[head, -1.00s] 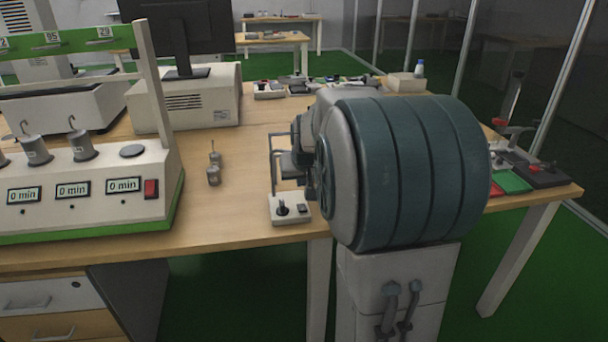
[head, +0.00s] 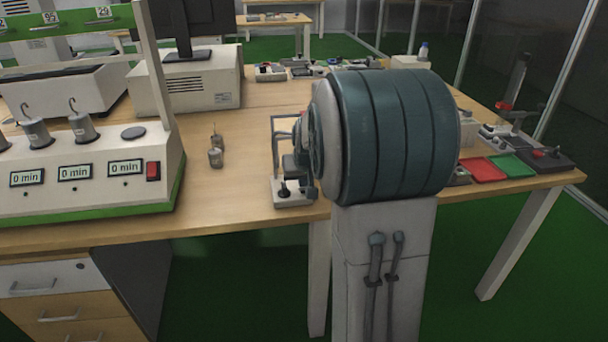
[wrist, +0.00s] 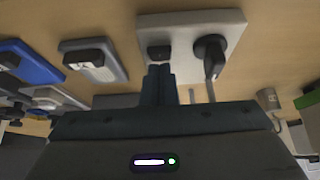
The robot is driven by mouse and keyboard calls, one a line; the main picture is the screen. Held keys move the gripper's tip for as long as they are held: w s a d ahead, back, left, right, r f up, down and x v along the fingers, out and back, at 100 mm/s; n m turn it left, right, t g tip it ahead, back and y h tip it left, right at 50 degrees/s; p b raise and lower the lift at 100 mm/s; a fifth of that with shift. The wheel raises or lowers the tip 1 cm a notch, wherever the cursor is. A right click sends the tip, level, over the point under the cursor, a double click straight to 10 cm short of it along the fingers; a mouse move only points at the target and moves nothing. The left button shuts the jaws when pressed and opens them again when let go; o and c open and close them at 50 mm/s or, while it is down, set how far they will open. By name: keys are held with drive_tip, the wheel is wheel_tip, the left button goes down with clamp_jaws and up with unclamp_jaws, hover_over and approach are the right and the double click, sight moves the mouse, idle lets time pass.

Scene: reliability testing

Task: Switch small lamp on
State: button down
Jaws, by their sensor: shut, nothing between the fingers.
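A small device with a white base (head: 296,199), a thin metal frame and a black knob (head: 284,190) stands at the table's front edge; I take it for the small lamp. In the wrist view its white base (wrist: 190,22) carries a black rocker switch (wrist: 160,52) and the black knob (wrist: 211,54). My gripper (wrist: 158,72) is shut and empty, its tips at the switch's near edge; I cannot tell whether they touch. In the head view my arm hides part of the device. No lamp glow is visible.
A tester with displays (head: 90,180) fills the left. Red (head: 483,170) and green (head: 512,165) trays lie right.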

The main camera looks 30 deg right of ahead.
drive_tip(key=shift+f, duration=0.1)
drive_tip(key=shift+b, duration=0.3)
drive_tip(key=shift+s+a+r, duration=0.15)
drive_tip(key=shift+s+r, duration=0.05)
drive_tip(key=shift+s, duration=0.6)
drive_tip(key=shift+a+f, duration=0.1)
drive_tip(key=r+p, duration=0.2)
drive_tip(key=r, duration=0.1)
drive_tip(key=w+r+p, duration=0.1)
drive_tip(key=r, duration=0.1)
drive_tip(key=shift+d+r+p, duration=0.2)
drive_tip(key=shift+r+p, duration=0.05)
drive_tip(key=shift+p, duration=0.1)
drive_tip(key=s+v, duration=0.1)
drive_tip(key=v, duration=0.8)
drive_tip(key=shift+f+p, duration=0.2)
drive_tip(key=shift+p, duration=0.1)
drive_tip(key=shift+a, duration=0.15)
